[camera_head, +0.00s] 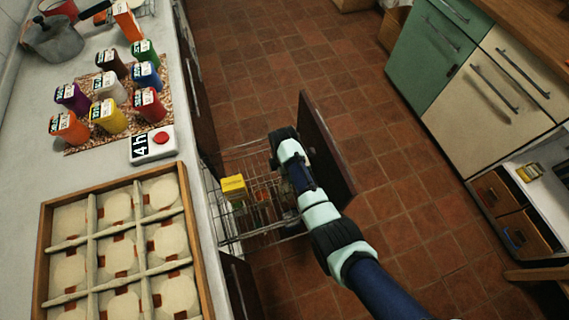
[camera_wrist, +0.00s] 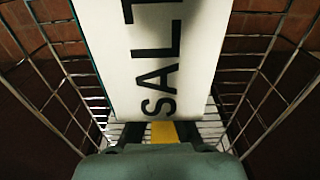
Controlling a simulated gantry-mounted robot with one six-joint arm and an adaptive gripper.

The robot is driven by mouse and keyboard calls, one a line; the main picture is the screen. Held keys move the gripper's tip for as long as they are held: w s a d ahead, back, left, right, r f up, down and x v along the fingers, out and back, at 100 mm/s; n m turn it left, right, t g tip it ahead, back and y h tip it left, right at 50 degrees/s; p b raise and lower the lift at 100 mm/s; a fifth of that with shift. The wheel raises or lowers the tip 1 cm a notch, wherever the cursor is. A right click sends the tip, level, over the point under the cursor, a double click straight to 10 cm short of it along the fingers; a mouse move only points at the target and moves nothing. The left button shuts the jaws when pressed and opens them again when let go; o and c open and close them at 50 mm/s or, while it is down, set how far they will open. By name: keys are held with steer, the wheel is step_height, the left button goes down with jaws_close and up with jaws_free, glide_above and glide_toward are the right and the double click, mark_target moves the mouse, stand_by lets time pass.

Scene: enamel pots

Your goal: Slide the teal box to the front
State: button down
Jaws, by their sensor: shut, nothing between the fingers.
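A box with a white face lettered "SALT" (camera_wrist: 155,55) fills the upper middle of the wrist view. A thin teal edge shows along its left side, so it looks like the teal box. My gripper (camera_wrist: 162,132) is at the bottom of the wrist view, close to the box's lettered face. Whether it touches the box cannot be told. My gripper is shut and holds nothing. In the head view my arm reaches down into the pull-out wire basket (camera_head: 228,239), hiding the gripper and the teal box.
Wire walls rise close on both sides of the box. A yellow box (camera_head: 233,187) stands in the basket on its left side. A dark front panel (camera_head: 326,150) closes the basket's right end. The counter at left holds several coloured tins and a wooden tray (camera_head: 46,235).

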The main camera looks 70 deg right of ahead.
steer(key=shift+r, duration=0.1)
step_height(320, 180, up, 10)
steer(key=p, duration=1)
steer(key=shift+p, duration=0.3)
